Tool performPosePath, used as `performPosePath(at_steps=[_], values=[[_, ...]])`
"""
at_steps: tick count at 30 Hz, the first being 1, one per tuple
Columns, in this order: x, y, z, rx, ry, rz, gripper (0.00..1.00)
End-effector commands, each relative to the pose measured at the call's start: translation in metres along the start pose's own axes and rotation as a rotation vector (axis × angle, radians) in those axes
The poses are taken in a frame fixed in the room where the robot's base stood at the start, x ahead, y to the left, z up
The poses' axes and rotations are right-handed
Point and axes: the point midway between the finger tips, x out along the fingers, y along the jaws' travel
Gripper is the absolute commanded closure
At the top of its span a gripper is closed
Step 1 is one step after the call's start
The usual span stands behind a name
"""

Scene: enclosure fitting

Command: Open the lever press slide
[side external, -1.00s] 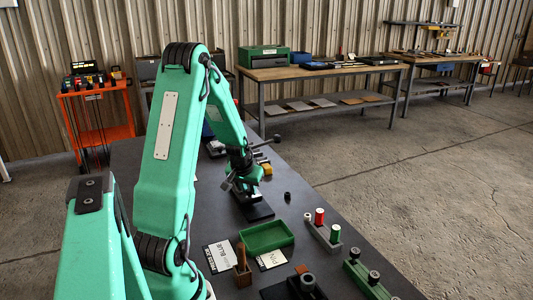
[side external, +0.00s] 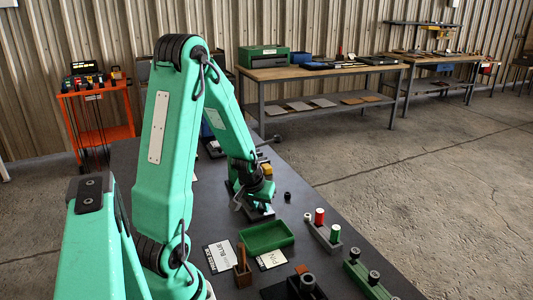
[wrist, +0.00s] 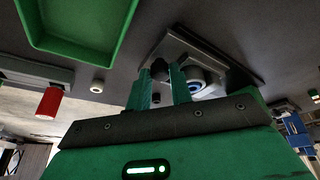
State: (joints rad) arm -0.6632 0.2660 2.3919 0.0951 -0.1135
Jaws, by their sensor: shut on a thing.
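The lever press (wrist: 210,58) stands on a dark base plate in the upper middle of the wrist view. It has a grey body and a round part with a blue ring (wrist: 195,86). My gripper (wrist: 160,78) has its two green fingers on either side of a dark knob (wrist: 159,67), which looks like the press lever's end, and is shut on it. In the side view my gripper (side external: 258,198) is low over the press base (side external: 262,215). My arm hides most of the press there, and the slide's position cannot be made out.
A green tray (side external: 266,237) lies in front of the press. A grey holder with red (side external: 319,216) and green (side external: 335,233) cylinders is to its right. A small black piece (side external: 287,196) stands right of the press. Labelled cards and a wooden block are nearer the front.

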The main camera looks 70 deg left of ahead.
Motion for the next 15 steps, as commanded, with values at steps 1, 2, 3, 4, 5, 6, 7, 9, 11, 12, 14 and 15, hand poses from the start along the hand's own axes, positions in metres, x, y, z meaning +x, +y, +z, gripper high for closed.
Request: performPosePath(at_steps=[1,2,3,4,5,6,7,9,11,12,14,15], values=[[0.0001,0.0014,-0.0014,0.001,0.004,0.002,1.00],[0.0002,0.0013,-0.0016,0.001,0.005,0.002,1.00],[0.0002,0.0012,-0.0017,0.001,0.005,0.002,1.00],[0.0003,0.0012,-0.0018,0.001,0.005,0.002,1.00],[0.0003,0.0012,-0.0019,0.001,0.005,0.002,1.00],[0.0003,0.0012,-0.0020,0.001,0.005,0.002,1.00],[0.0004,0.0012,-0.0021,0.001,0.005,0.002,1.00],[0.0004,0.0011,-0.0021,0.002,0.005,0.001,0.70],[0.0004,0.0010,-0.0018,0.001,0.004,0.001,0.70],[0.0004,0.0008,-0.0017,0.001,0.004,0.001,0.70],[0.0004,0.0007,-0.0015,0.001,0.003,0.001,0.70],[0.0004,0.0006,-0.0014,0.001,0.003,0.001,0.70]])
